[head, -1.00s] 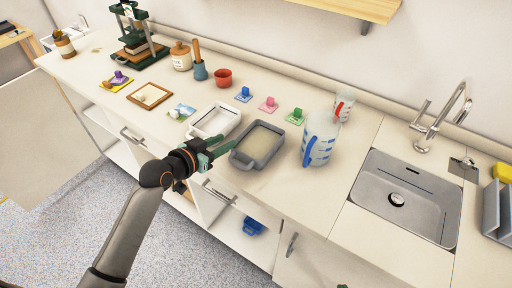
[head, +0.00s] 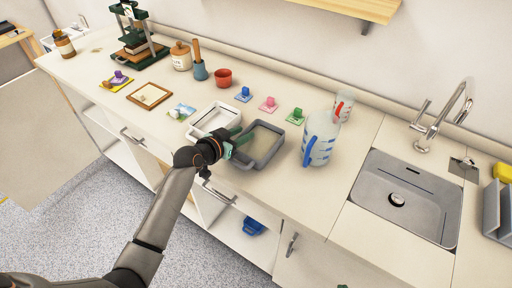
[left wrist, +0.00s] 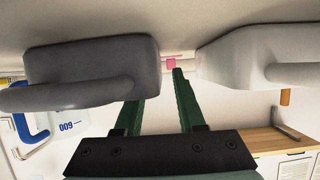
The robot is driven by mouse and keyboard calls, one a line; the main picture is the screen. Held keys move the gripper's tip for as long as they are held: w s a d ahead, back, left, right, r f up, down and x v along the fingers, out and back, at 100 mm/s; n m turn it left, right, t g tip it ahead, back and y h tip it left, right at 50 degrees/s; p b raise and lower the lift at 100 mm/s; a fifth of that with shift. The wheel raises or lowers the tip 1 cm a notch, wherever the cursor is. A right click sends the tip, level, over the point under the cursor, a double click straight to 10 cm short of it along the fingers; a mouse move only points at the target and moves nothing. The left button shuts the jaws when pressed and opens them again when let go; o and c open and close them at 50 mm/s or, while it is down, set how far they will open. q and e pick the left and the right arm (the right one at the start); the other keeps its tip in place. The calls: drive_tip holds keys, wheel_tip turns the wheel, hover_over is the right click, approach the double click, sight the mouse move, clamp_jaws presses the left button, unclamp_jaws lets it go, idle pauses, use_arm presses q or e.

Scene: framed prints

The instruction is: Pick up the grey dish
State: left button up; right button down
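The grey dish (head: 264,144) is rectangular with end handles and sits on the counter, right of a white dish (head: 203,125). My left gripper (head: 239,141) is at the grey dish's left side, by the gap between the two dishes. In the left wrist view the grey dish (left wrist: 95,62) is at upper left and the white dish (left wrist: 245,58) at upper right. The left gripper's green fingers (left wrist: 157,88) are apart there; the left finger's tip is hidden behind the grey dish. Contact cannot be told. My right gripper is not in view.
A measuring jug (head: 319,140) stands close right of the grey dish, with a smaller jug (head: 343,107) behind. The sink (head: 405,200) is farther right. Small coloured pieces (head: 268,104) lie behind the dishes. The counter in front of the jug is clear.

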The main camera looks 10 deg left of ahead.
use_arm(q)
clamp_jaws()
idle(1.3)
drive_tip(key=shift+r, duration=0.1)
